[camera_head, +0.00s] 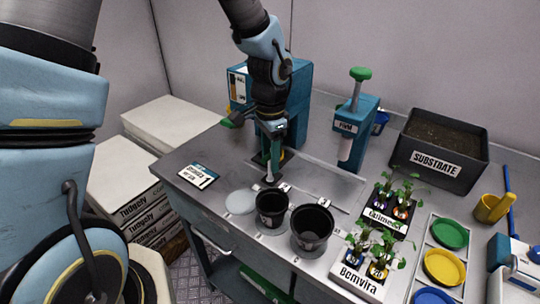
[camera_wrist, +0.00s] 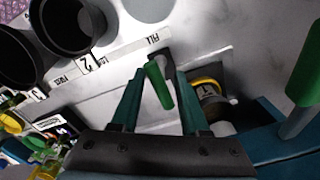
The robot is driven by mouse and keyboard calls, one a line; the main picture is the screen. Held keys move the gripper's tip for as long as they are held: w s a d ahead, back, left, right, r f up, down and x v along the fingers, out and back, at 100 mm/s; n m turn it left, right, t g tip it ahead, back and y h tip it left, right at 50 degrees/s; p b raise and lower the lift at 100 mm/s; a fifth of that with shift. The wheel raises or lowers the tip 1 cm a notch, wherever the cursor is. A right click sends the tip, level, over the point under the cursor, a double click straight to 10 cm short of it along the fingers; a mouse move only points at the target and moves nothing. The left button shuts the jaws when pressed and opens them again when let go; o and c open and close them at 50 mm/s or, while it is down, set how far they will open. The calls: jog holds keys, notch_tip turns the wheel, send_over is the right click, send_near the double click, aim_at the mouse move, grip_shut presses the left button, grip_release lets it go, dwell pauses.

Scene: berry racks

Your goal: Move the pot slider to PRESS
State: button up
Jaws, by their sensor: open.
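The pot slider's green handle (camera_wrist: 158,86) stands between the two fingers of my gripper (camera_wrist: 157,92) in the wrist view. I cannot tell if a finger touches it. My gripper (camera_head: 272,152) is open and points down at the bench beside the teal machine in the head view. A strip label reading FILL (camera_wrist: 152,41) lies just beyond the handle. A label that seems to read PRESS (camera_wrist: 58,79) lies farther along, towards the lower left. In the head view my gripper and arm hide most of the handle.
Two black pots (camera_head: 271,222) (camera_head: 313,243) and a pale disc (camera_head: 240,202) sit at the bench front. The teal machine (camera_head: 299,90) is behind my gripper.

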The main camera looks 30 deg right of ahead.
jog(key=shift+f, duration=0.25)
grip_shut()
dwell(1.4)
